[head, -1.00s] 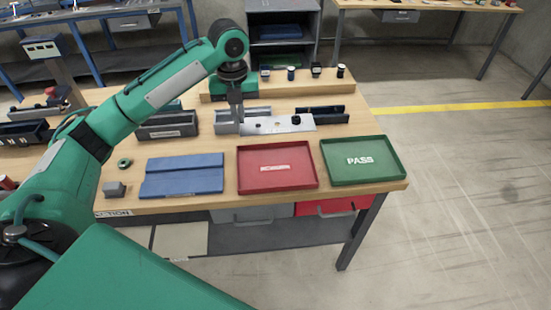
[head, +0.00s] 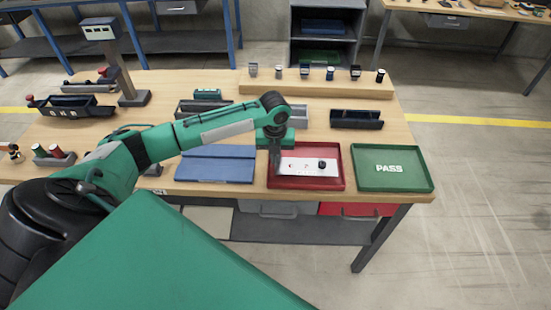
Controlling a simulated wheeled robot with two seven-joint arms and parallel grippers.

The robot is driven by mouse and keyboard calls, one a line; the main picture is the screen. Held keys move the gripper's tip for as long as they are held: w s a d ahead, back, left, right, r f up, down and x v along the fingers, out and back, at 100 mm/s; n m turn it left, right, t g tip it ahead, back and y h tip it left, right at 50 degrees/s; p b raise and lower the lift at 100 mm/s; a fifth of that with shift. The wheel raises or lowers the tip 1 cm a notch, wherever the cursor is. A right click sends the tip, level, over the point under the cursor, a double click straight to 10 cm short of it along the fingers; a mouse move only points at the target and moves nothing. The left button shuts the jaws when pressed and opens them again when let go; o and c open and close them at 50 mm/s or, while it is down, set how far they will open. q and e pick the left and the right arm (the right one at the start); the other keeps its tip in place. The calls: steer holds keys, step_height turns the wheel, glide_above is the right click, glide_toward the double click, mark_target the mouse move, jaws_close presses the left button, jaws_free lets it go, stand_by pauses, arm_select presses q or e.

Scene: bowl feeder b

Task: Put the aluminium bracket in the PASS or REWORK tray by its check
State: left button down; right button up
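The aluminium bracket (head: 309,167) is a flat silver plate with a few dark spots or holes. It lies level in or just above the red tray (head: 308,185), hiding that tray's label; I cannot tell whether it touches the tray floor. My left gripper (head: 275,161) points down at the bracket's left end and appears shut on it. Its fingers are small and partly hidden. The green tray (head: 392,181), labelled PASS, is empty to the right of the red tray. My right gripper is not in view.
A blue mat or tray (head: 216,166) lies left of the red tray. Dark bins (head: 357,120) and a wooden ledge (head: 316,88) with several small parts stand behind. A post with a display box (head: 99,29) rises at the back left. The bench's front edge is close to the trays.

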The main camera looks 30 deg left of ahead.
arm_select(q)
steer(key=shift+f, duration=0.9)
steer(key=shift+f, duration=0.65)
steer(key=c, duration=1.6)
jaws_free()
steer(key=shift+c, duration=0.2)
